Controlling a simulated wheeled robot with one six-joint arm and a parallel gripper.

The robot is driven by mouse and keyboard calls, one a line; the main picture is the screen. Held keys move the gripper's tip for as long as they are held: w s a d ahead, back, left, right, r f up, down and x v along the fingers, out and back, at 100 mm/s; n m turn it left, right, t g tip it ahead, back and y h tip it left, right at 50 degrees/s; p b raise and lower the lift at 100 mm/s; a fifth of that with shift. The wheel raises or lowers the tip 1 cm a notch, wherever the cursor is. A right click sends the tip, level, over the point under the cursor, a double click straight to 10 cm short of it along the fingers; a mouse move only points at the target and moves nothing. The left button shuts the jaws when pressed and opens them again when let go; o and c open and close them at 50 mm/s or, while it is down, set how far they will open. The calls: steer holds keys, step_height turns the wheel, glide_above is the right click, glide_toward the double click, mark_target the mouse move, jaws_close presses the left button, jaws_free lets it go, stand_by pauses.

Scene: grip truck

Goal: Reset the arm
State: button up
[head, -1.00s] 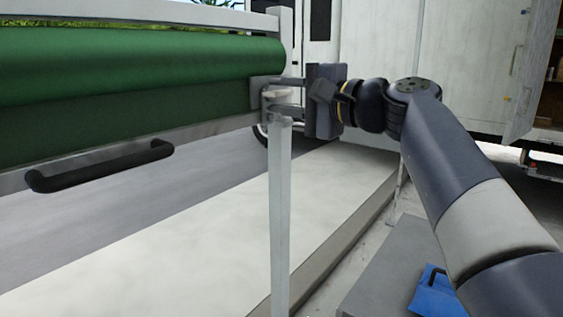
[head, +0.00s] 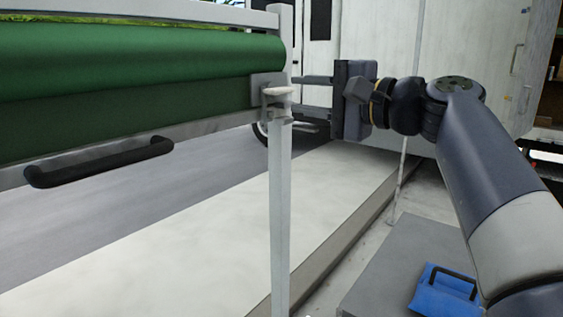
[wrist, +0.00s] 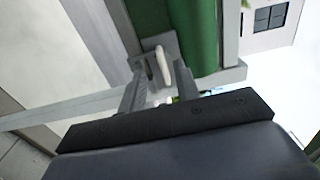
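My gripper (head: 305,96) is at the right of the white post (head: 279,200), at the height of the latch (head: 277,96). In the head view the fingers point left and the latch stands just left of their tips, with a small gap. In the wrist view my gripper (wrist: 157,78) has its two fingers apart, with the pale latch handle (wrist: 163,64) beyond and between the tips. Nothing is held. My arm reaches in from the lower right.
A green roll (head: 140,65) lies in a pale metal frame with a black handle (head: 100,163) at the left. A white truck body (head: 440,50) stands behind my arm. A blue case (head: 443,290) lies on the grey platform at lower right. Open air lies around my gripper's right side.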

mark_target(279, 90)
steer(key=v, duration=0.6)
steer(key=x, duration=0.8)
steer(key=p+x, duration=0.1)
steer(key=x, duration=0.2)
steer(key=shift+w+a+r, duration=0.2)
steer(key=shift+a+r, duration=0.05)
steer(key=shift+a, duration=0.05)
steer(key=shift+s+d+r+m+p, duration=0.1)
steer(key=shift+r+m+p, duration=0.05)
steer(key=shift+m+p, duration=0.4)
steer(key=shift+d+r+m+p, duration=0.1)
steer(key=shift+m+p, duration=0.45)
steer(key=m+p, duration=0.3)
steer(key=shift+m, duration=0.4)
